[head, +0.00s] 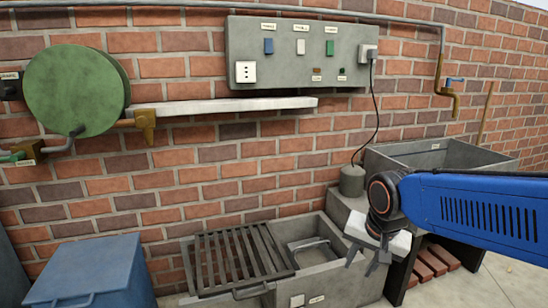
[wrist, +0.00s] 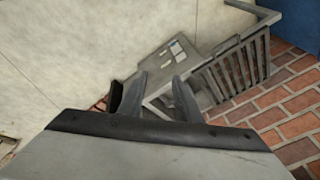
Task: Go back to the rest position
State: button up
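My gripper (head: 360,268) hangs at the end of my blue arm, right of centre in the head view. It is over the right side of the low concrete trough, with its fingers pointing down. In the wrist view, the two grey fingers of my gripper (wrist: 159,84) stand apart with a gap between them. Nothing shows between the fingers. The trough (wrist: 172,58) and its slatted rack lie beyond them, and the gripper looks clear of both.
A slatted rack (head: 238,258) lies on the concrete trough (head: 343,284). A blue bin (head: 85,268) stands at left. A stone sink (head: 440,152) is behind my arm, with bricks (head: 432,262) below. The brick wall carries a green reel (head: 75,90), a shelf (head: 225,108) and a switch panel (head: 295,50).

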jog(key=s+d+f+n+t, duration=0.1)
jog(key=s+d+n, duration=0.4)
jog(key=s, duration=0.9)
jog(key=d, duration=0.3)
jog(key=shift+s+n+h, duration=0.2)
jog(key=shift+n+h, duration=0.1)
